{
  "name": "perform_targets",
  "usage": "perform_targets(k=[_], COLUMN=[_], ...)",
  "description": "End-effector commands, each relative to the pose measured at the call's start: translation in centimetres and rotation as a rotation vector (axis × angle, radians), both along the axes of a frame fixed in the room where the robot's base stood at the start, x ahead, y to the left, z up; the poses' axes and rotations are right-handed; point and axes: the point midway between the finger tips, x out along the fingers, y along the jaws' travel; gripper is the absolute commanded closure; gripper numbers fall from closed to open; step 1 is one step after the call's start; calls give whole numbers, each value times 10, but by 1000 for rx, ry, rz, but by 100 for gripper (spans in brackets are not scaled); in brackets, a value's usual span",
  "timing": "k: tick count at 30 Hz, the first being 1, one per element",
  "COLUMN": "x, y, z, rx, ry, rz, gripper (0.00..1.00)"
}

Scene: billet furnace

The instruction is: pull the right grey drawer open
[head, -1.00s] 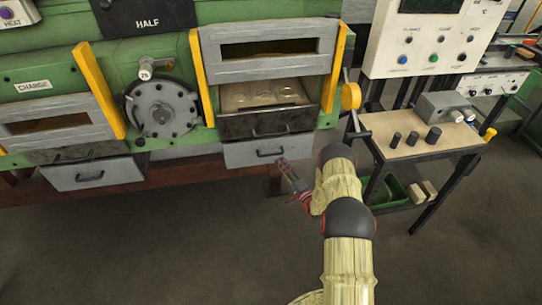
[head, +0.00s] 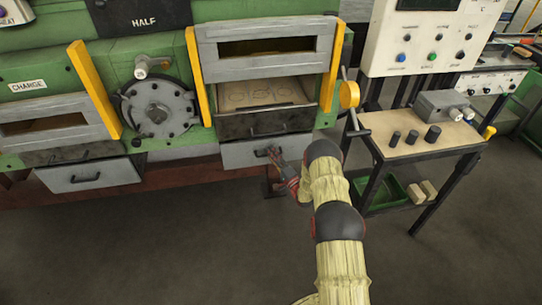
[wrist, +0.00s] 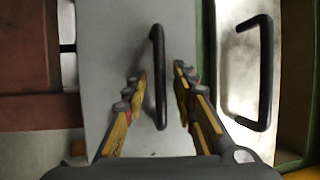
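The right grey drawer (head: 240,158) is low on the green furnace, below a dark metal front, and looks closed. Its black bar handle (wrist: 157,100) stands between the fingers of my gripper (wrist: 160,76) in the wrist view. The fingers are apart, one on each side of the handle, with a visible gap, more on the right. In the head view my gripper (head: 278,160) is at the front of this drawer and hides part of the handle.
A second black handle (wrist: 264,75) is on the metal front beside the drawer in the wrist view. A workbench (head: 425,145) with dark cylinders stands to the right. The floor in front is clear.

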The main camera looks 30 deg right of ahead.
Motion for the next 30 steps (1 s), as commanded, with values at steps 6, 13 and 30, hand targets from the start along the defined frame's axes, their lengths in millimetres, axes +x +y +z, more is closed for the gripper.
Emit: perform_targets(k=[6, 13, 30], x=[0, 0, -1], y=[0, 0, 0], z=[0, 0, -1], rx=[0, 0, 0], ry=[0, 1, 2], rz=[0, 0, 0], gripper=[87, 100, 100])
